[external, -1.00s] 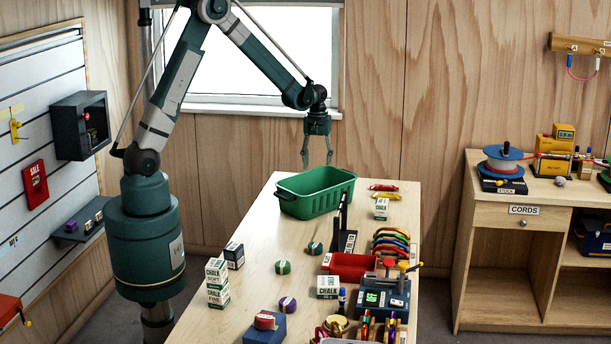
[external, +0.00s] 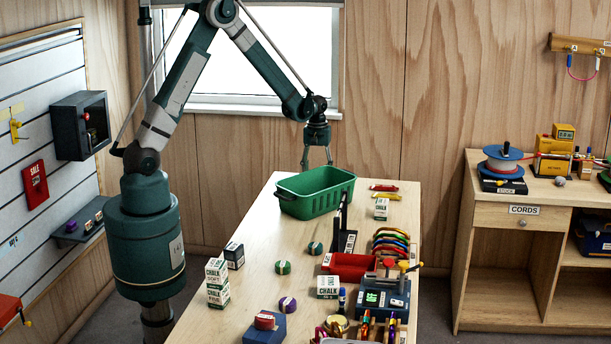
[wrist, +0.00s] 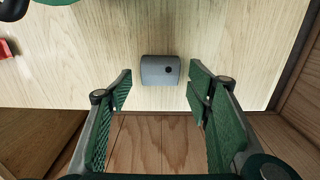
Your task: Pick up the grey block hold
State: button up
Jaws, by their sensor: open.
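In the external view my gripper (external: 317,160) points down behind the basket's far rim.
The basket is close to my gripper. Carabiners (external: 384,188) and a chalk box (external: 381,209) lie to its right. Chalk balls, boxes and a red tray (external: 349,266) fill the nearer table. The table edge (wrist: 215,111) runs just beyond the hold, with floor past it.

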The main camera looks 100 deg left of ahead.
jog(key=shift+f, duration=0.6)
jog(key=c, duration=1)
